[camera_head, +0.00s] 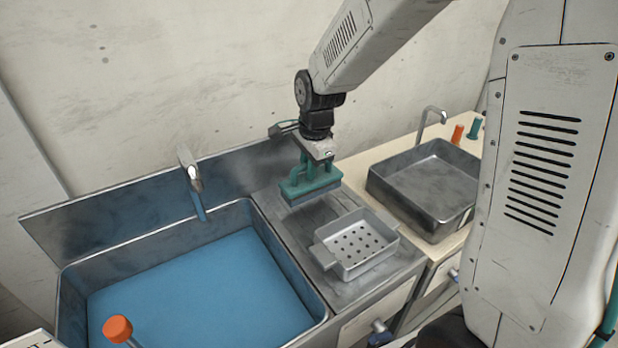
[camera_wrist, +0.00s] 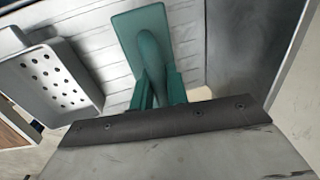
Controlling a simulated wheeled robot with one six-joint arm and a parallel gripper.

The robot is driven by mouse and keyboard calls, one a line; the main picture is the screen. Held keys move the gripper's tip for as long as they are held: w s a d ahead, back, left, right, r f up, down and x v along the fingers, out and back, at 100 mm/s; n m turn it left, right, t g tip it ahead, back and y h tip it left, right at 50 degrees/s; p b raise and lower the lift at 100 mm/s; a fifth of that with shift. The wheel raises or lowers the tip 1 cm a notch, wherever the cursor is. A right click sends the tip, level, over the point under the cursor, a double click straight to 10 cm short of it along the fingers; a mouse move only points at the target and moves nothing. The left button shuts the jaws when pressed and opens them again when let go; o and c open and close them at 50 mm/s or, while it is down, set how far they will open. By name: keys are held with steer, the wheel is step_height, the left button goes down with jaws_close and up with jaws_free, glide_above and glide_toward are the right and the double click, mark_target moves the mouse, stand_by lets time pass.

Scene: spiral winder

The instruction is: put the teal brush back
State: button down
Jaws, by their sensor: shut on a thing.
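The teal brush (camera_head: 308,186) has a flat block with a raised handle and grey bristles beneath. My gripper (camera_head: 314,160) is shut on its handle from above. The brush is over the back part of the metal drainboard beside the blue-filled sink. I cannot tell whether its bristles touch the board. In the wrist view the teal brush (camera_wrist: 141,32) reaches away from my gripper (camera_wrist: 158,92), its curved handle between the fingers.
A grey perforated tray (camera_head: 318,256) sits on the drainboard in front of the brush. The blue-filled sink (camera_head: 268,212) with a tap (camera_head: 190,172) is at left. An empty metal basin (camera_head: 400,205) is at right. Orange (camera_head: 457,133) and teal (camera_head: 475,128) handles stand behind it.

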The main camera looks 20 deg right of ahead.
mark_target(315, 184)
steer(key=shift+f, duration=1.65)
steer(key=shift+f, duration=0.15)
steer(key=c, duration=1.4)
jaws_free()
step_height(315, 184, up, 12)
steer(key=s, duration=0.3)
steer(key=s+d+r+n, duration=0.1)
steer(key=s+n, duration=0.4)
steer(key=s, duration=0.4)
steer(key=s+d+r+n, duration=0.1)
steer(key=s+r+n, duration=0.1)
steer(key=s+n, duration=0.3)
steer(key=s+d+r+n+g, duration=0.1)
steer(key=s+n, duration=0.4)
steer(key=s, duration=0.8)
steer(key=shift+d+r+n, duration=0.25)
steer(key=shift+d+n, duration=0.15)
steer(key=shift+d, duration=0.05)
